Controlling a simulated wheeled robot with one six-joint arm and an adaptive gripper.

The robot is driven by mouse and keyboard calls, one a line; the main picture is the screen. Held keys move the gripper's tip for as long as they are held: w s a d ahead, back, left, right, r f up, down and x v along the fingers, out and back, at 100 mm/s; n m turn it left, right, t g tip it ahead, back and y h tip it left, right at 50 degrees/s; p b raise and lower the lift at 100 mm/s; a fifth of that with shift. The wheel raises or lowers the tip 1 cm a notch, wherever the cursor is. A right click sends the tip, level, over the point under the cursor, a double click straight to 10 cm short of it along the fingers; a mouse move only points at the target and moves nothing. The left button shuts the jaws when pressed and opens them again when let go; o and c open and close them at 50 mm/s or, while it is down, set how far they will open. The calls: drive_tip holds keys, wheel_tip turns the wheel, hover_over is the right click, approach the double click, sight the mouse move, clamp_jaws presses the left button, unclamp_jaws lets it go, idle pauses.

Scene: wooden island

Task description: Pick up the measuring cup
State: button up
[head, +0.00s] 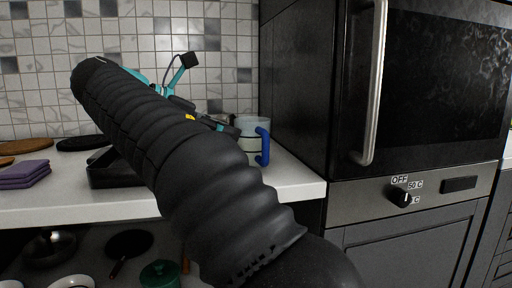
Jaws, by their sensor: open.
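The measuring cup (252,128) is a clear, pale cup with a blue handle on its right side. It stands upright on the white counter, close to the dark oven cabinet. My gripper (224,124) is open at the cup's left, partly hidden behind my black-sleeved arm. I cannot tell whether its fingers touch the cup. The cup's lower left part is hidden by my arm and gripper.
The white counter (300,184) has a black tray (103,176), folded purple cloths (25,175) and round brown boards (28,146) at left. The oven (430,90) with a steel handle walls off the right. A shelf below holds pots, including a green one (160,274).

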drive_tip(key=a, duration=0.2)
drive_tip(key=b, duration=0.4)
approach(266, 161)
drive_tip(key=w+d, duration=0.1)
drive_tip(key=w+d+r, duration=0.1)
drive_tip(key=w+d, duration=0.1)
drive_tip(key=shift+w+d+r, duration=0.25)
drive_tip(key=shift+w+d, duration=0.05)
drive_tip(key=shift+d, duration=0.05)
drive_tip(key=b+x, duration=0.1)
drive_tip(key=x, duration=0.1)
drive_tip(key=b+x, duration=0.1)
drive_tip(key=x, duration=0.1)
drive_tip(key=shift+d+f, duration=0.2)
drive_tip(key=shift+f, duration=0.2)
drive_tip(key=shift+w+d, duration=0.2)
drive_tip(key=shift+d, duration=0.05)
clamp_jaws()
